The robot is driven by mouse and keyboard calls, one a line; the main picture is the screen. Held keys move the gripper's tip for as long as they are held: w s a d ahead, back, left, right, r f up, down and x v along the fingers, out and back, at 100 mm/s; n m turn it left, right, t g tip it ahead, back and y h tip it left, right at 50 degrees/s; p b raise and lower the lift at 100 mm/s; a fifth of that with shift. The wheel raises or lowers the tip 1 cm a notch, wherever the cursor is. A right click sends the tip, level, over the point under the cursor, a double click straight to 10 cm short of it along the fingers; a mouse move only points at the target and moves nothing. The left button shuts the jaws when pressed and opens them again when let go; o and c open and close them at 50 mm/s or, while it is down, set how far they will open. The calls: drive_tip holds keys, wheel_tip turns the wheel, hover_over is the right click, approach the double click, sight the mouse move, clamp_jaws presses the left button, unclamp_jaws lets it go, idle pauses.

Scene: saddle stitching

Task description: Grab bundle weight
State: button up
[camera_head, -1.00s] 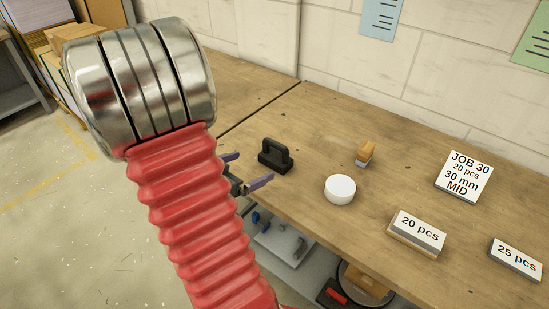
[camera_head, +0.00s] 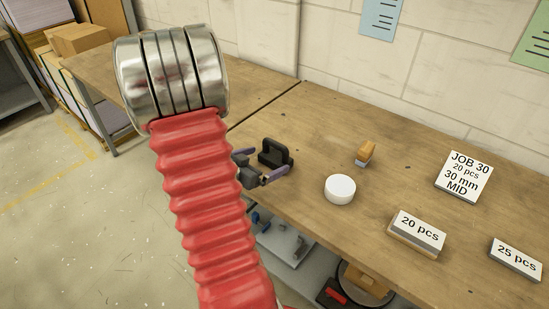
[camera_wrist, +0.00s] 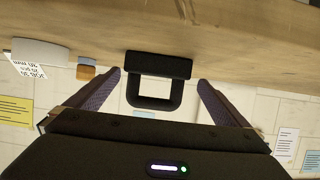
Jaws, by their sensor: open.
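The black weight with a loop handle (camera_head: 277,152) stands on the wooden workbench, left of the white round object. In the wrist view, the picture is upside down and the weight (camera_wrist: 158,66) is centred, its handle toward the gripper body. My gripper (camera_head: 260,166) is just in front of the weight at the bench's front edge. In the wrist view, the two purple-grey fingers (camera_wrist: 158,80) are spread on either side of the handle, with gaps on both sides. The gripper is open and empty. My red arm hides part of the bench to the left.
A white round object (camera_head: 340,189) and a small wooden-topped block (camera_head: 366,151) stand right of the weight. Stacks labelled 20 pcs (camera_head: 417,233) and 25 pcs (camera_head: 516,258) and a job card (camera_head: 463,176) lie farther right. A wall (camera_head: 400,95) rises behind the bench.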

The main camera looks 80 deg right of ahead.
sight(276, 155)
drive_tip(key=shift+x, duration=2.6)
drive_tip(key=shift+s+r, duration=0.15)
drive_tip(key=c, duration=1.9)
drive_tip(key=shift+d+r, duration=0.1)
drive_tip(key=shift+r, duration=0.05)
drive_tip(key=shift+c, duration=0.4)
